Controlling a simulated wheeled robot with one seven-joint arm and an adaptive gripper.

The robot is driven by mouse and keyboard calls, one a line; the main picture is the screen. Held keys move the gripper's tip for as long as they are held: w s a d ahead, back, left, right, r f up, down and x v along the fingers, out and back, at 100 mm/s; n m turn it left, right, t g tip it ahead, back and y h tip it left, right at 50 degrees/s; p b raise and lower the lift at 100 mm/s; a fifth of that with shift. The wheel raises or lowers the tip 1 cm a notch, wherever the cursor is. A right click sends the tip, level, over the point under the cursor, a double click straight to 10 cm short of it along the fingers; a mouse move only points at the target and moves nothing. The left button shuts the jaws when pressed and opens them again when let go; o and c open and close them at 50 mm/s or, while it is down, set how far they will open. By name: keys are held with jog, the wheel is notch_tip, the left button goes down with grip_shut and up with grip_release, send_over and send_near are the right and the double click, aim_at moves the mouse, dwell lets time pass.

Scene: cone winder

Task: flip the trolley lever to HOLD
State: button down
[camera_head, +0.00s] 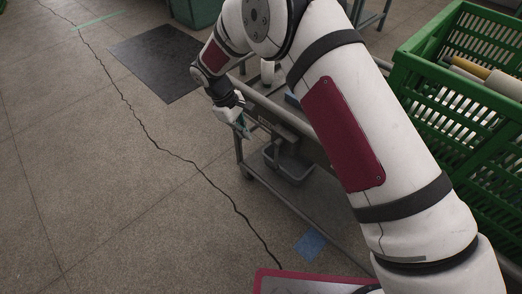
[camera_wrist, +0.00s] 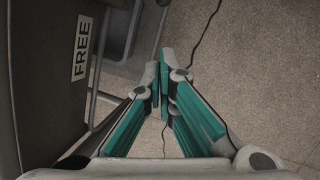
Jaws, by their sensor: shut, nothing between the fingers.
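The grey trolley (camera_head: 241,158) stands left of and partly behind my arm in the head view. Its dark side panel fills the left of the wrist view and bears a white FREE label (camera_wrist: 81,45). A thin grey bar (camera_wrist: 98,62) runs just right of the label; I cannot tell whether it is the lever. No HOLD label shows. My gripper (camera_head: 243,127) is at the trolley's left end, pointing down. In the wrist view my gripper (camera_wrist: 163,85) has its teal fingers shut and empty, right of the panel and over the floor.
A grey bin (camera_head: 288,166) sits low in the trolley. A white cup-like item (camera_head: 267,72) stands on top. A green crate (camera_head: 436,108) with cones is at the right. The floor left is free.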

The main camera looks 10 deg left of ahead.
aim_at(276, 157)
jog(key=d+b+x, duration=0.2)
jog(key=b+x, duration=0.2)
jog(key=x, duration=0.8)
jog(key=shift+s+d+b, duration=0.35)
jog(key=shift+s+b, duration=0.05)
jog(key=shift+s, duration=0.2)
